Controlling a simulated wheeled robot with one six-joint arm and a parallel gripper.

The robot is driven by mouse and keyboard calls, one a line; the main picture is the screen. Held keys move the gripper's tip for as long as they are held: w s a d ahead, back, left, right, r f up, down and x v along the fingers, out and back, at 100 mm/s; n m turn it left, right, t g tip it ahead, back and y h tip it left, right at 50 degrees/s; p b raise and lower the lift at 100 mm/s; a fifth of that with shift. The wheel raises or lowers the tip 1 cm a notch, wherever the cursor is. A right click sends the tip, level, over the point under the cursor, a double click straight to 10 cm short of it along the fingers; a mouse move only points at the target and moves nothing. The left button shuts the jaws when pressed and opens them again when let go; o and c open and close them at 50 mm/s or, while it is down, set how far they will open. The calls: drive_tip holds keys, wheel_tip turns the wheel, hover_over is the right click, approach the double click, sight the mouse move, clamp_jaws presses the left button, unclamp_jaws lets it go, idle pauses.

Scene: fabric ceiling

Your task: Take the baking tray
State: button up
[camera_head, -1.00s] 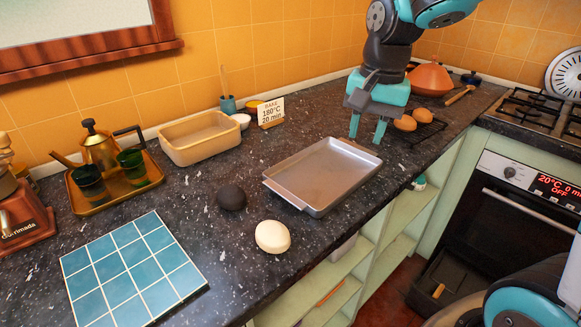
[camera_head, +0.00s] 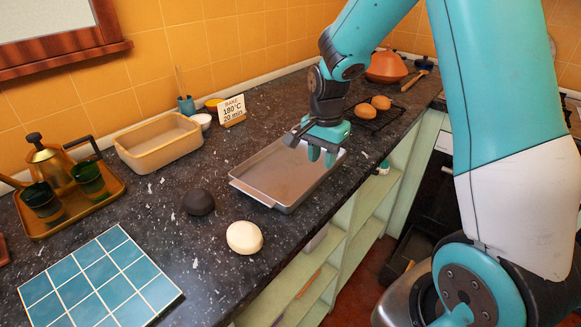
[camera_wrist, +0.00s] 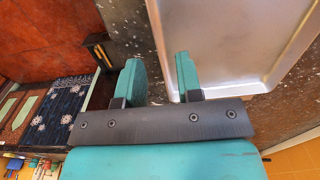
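The baking tray (camera_head: 285,175) is a shallow grey metal tray lying flat on the dark speckled counter. My gripper (camera_head: 321,156) is over the tray's far right end, fingers pointing down, open and empty. In the wrist view the tray (camera_wrist: 225,35) fills the upper right. My gripper (camera_wrist: 158,78) there has its two teal fingers apart, one over the tray's side edge and the other outside it. I cannot tell whether a finger touches the tray. My gripper hides part of the tray's far end in the head view.
A black ball (camera_head: 199,202) and a cream ball (camera_head: 244,237) lie near the tray's near end. A beige loaf dish (camera_head: 160,143) stands behind left. Brown eggs (camera_head: 381,103) on a dark rack (camera_head: 365,120) lie beyond. Blue tiles (camera_head: 100,285) are front left. The counter's front edge runs close by the tray.

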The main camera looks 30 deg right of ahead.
drive_tip(key=f, duration=0.5)
drive_tip(key=shift+s+p, duration=0.25)
drive_tip(key=shift+p, duration=0.05)
clamp_jaws()
drive_tip(key=shift+r, duration=0.1)
